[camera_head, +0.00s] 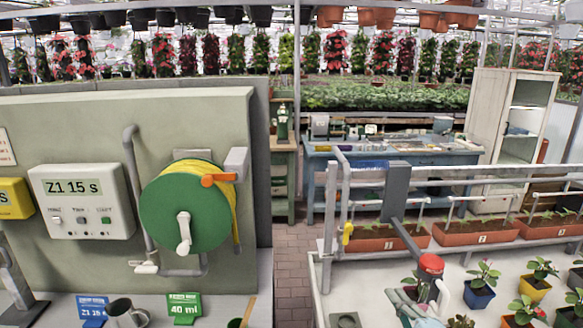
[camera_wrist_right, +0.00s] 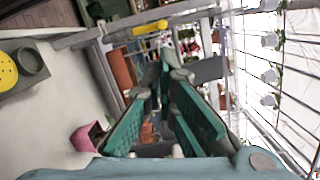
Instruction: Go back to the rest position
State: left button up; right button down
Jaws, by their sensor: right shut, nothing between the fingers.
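My right gripper (camera_wrist_right: 163,75) shows large in the right wrist view. Its two teal-padded fingers come together toward the tips, with nothing held between them. In the head view the right gripper (camera_head: 418,300) is small, low at the right, above the white bench and among the potted plants. It is partly lost against a red-topped object (camera_head: 431,264) beside it. My left gripper shows in neither view.
A white bench (camera_head: 350,285) holds potted plants, including a blue pot (camera_head: 479,296). A metal rail (camera_head: 460,172) with planters runs behind it. At left, a green hose reel (camera_head: 180,215) and control box (camera_head: 85,202) are on a wall. A brick aisle (camera_head: 292,250) lies between.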

jog(key=s+d+r+m+t+h, duration=0.2)
jog(key=s+d+r+m+h, duration=0.15)
jog(key=m, duration=0.65)
jog(key=s+d+r+m+t+h, duration=0.1)
jog(key=s+d+r+m+h, duration=0.25)
jog(key=m, duration=0.65)
jog(key=s+d+f+m+g+h, duration=0.35)
jog(key=s+f+m, duration=0.3)
jog(key=m, duration=0.45)
jog(key=s+d+f+m+g+h, duration=0.3)
jog(key=s+f+m+g, duration=0.3)
jog(key=m, duration=0.5)
jog(key=s+a+f+m+g+y, duration=0.85)
jog(key=s+a+f+m, duration=0.35)
jog(key=s+f, duration=0.35)
notch_tip(320, 180, down, 18)
jog(key=s+d+n+b, duration=0.1)
jog(key=s+b, duration=0.1)
pick_arm(q)
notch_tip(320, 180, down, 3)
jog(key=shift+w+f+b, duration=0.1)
jog(key=shift+b, duration=0.55)
pick_arm(e)
jog(key=s+d+f+g, duration=0.1)
jog(key=s+f, duration=1.3)
jog(key=f, duration=0.1)
jog(key=shift+s+f+g, duration=0.15)
jog(key=shift+s+g, duration=0.1)
jog(key=shift+g, duration=0.15)
